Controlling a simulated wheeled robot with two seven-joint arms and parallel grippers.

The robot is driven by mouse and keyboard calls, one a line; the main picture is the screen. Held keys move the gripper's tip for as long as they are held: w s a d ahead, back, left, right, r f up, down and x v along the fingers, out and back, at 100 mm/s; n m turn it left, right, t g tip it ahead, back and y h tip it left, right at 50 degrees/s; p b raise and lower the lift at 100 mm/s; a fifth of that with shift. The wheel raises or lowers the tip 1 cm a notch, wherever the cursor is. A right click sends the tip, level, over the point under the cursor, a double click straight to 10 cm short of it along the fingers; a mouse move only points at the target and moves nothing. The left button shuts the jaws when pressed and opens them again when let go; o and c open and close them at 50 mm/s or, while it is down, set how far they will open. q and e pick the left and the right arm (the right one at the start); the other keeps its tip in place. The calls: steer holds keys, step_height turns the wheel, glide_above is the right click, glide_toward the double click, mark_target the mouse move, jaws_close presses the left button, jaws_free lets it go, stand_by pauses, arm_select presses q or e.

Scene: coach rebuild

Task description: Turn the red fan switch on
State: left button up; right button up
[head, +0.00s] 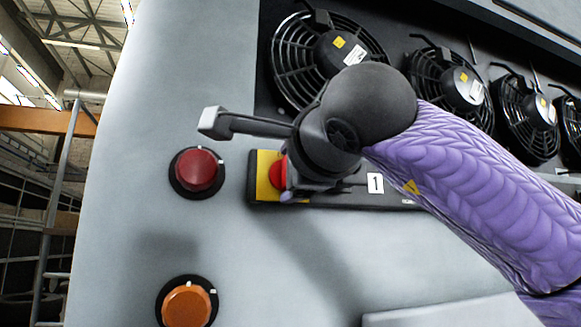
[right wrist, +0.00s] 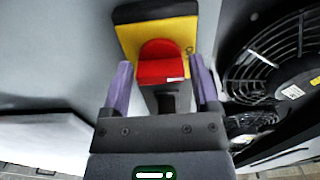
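The red fan switch (head: 277,174) sits on a yellow plate (head: 262,178) at the left end of a black strip on the grey panel. In the head view my right gripper hides much of it. In the right wrist view the red switch (right wrist: 160,70) stands out from its yellow plate (right wrist: 178,32). My right gripper (head: 286,192) is at the switch. Its two purple fingers stand apart, one on each side of the red part, with a narrow gap showing on each side in the right wrist view. My left gripper is not in view.
A round dark red knob or lamp (head: 196,171) is left of the switch, and an orange one (head: 187,304) is lower down. Several black fans (head: 325,55) line the upper right. A label "1" (head: 375,183) is right of the switch. The panel below is bare.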

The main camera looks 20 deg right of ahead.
steer(key=shift+w, duration=0.1)
steer(key=c, duration=0.9)
steer(key=shift+c, duration=0.2)
steer(key=shift+f+m, duration=0.1)
steer(key=shift+m, duration=0.3)
steer(key=m+b, duration=0.1)
steer(key=m, duration=0.1)
steer(key=shift+f+m+b, duration=0.1)
steer(key=shift+m+b, duration=0.3)
steer(key=m+b, duration=0.1)
steer(key=m, duration=0.3)
steer(key=shift+m, duration=0.3)
steer(key=m+b, duration=0.1)
steer(key=m, duration=0.4)
steer(key=m+b, duration=0.1)
steer(key=m, duration=0.3)
steer(key=shift+m, duration=0.5)
